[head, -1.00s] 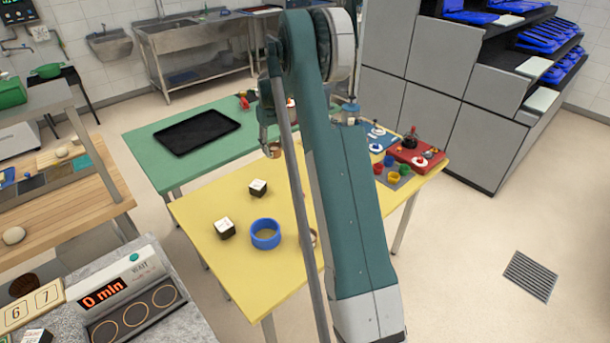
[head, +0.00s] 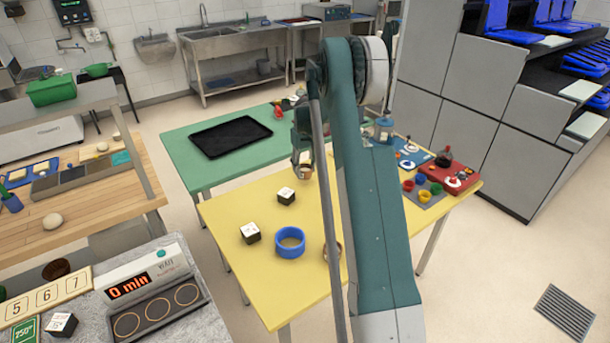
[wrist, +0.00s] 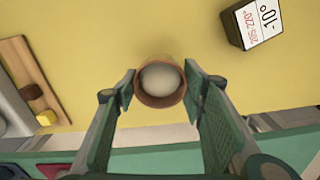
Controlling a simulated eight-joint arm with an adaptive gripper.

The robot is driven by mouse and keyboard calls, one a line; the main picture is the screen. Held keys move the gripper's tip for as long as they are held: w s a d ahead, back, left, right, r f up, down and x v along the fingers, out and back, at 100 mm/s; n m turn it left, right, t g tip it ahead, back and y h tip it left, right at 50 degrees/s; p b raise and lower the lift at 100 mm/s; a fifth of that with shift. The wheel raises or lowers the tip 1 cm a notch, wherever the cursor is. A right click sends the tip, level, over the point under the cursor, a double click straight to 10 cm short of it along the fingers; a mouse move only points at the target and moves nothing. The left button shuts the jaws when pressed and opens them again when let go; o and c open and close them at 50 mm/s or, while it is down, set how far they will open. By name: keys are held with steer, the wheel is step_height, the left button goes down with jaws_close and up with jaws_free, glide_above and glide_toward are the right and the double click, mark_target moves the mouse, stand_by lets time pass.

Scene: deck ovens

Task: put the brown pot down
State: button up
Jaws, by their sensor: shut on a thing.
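The brown pot (wrist: 161,99) is a small round cup with a pale ball, like dough, inside it. In the wrist view it sits between the two green fingers of my gripper (wrist: 160,90), which are shut on its sides. The yellow table (wrist: 130,30) lies beneath it. In the head view my gripper (head: 303,160) is at the far edge of the yellow table (head: 235,222), near the green table (head: 185,168); the pot shows there only as a small brown patch. I cannot tell how high the pot is above the table.
A black tray (head: 231,137) lies on the green table. The yellow table's middle has bare room.

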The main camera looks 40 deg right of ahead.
mark_target(305, 174)
steer(key=shift+f, duration=1.55)
steer(key=shift+f, duration=0.2)
steer(key=o, duration=0.9)
steer(key=shift+o, duration=0.4)
steer(key=shift+r, duration=0.2)
step_height(305, 174, up, 12)
steer(key=shift+p, duration=0.3)
steer(key=shift+a, duration=0.1)
